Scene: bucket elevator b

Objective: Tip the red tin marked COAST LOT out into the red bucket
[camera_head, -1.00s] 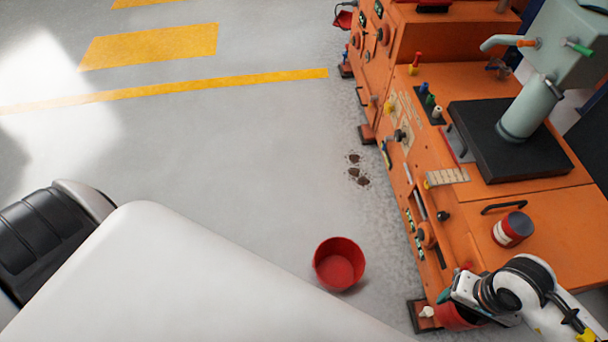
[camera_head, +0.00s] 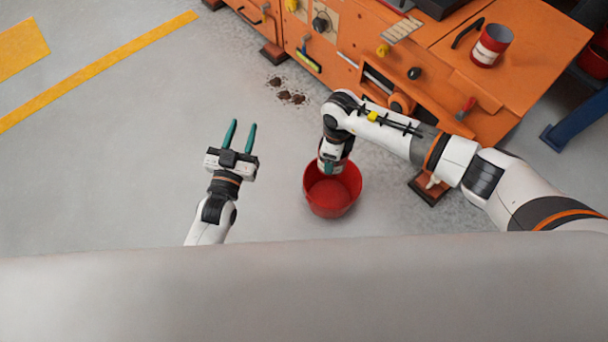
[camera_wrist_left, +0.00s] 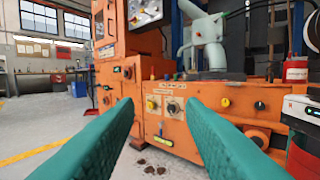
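The red bucket (camera_head: 346,203) stands on the grey floor, its open top and red inside showing. A red tin with a pale label (camera_head: 491,46) stands upright on the orange machine; its lettering is too small to read. It also shows at the right of the left wrist view (camera_wrist_left: 296,70). My left gripper (camera_head: 241,133) is open and empty, left of the bucket and apart from it. My right gripper (camera_head: 329,167) points down over the bucket's far rim. Its fingers are mostly hidden, so I cannot tell what is between them.
The orange machine (camera_head: 440,95) runs along the back and right, with knobs and levers on its front. Dark clumps (camera_head: 291,97) lie on the floor beside it. A blue stand (camera_head: 575,118) is at the far right. Floor on the left is clear.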

